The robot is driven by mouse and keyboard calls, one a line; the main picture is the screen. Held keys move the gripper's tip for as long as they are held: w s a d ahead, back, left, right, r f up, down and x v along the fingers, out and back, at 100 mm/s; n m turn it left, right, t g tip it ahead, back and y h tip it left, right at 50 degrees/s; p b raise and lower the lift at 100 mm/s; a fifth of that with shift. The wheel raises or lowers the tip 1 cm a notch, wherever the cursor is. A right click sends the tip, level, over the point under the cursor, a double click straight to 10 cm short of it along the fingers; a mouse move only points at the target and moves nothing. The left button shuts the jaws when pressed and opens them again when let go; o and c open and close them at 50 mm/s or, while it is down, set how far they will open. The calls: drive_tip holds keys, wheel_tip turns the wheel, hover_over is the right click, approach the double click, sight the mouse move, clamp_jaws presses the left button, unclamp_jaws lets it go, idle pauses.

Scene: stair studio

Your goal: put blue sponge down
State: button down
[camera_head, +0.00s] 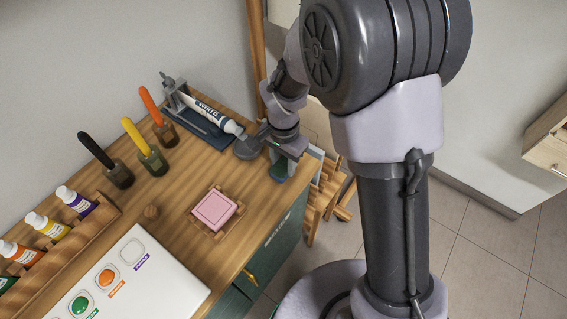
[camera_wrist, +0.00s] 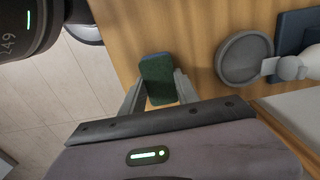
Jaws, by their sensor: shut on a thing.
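The blue sponge (camera_wrist: 158,82) is between the fingers of my gripper (camera_wrist: 160,92) in the wrist view. It shows a dark green face and a thin blue edge at the top. In the head view my gripper (camera_head: 284,163) is at the right end of the wooden tabletop, near its edge, and a small green part of the sponge (camera_head: 279,167) shows there. The jaws are shut on the sponge. I cannot tell whether its underside touches the wood.
A round grey dish (camera_wrist: 244,60) lies close beside the sponge, below the white paint tube (camera_head: 209,112) on its stand. A pink block (camera_head: 214,209) sits in a small wooden tray left of my gripper. Brushes in pots (camera_head: 119,176) stand further left. Bare wood lies between.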

drive_tip(key=shift+f, duration=0.15)
drive_tip(key=c, duration=0.9)
unclamp_jaws()
wheel_tip(320, 180, up, 12)
drive_tip(key=f+p, duration=0.1)
drive_tip(key=p, duration=0.3)
wheel_tip(320, 180, up, 10)
drive_tip(key=t+y, duration=0.1)
drive_tip(key=t, duration=0.1)
hover_over(283, 165)
drive_tip(key=s+d, duration=0.4)
drive_tip(key=s+d+r+n+t, duration=0.1)
drive_tip(key=s+d+r+t, duration=0.1)
drive_tip(key=s, duration=0.4)
drive_tip(key=s+d+r+n+t+y, duration=0.1)
drive_tip(key=s+d+r+n, duration=0.1)
drive_tip(key=s+r, duration=0.3)
drive_tip(key=shift+s+d+r+t, duration=0.2)
drive_tip(key=shift+s+d+t, duration=0.15)
drive_tip(key=shift+s, duration=0.8)
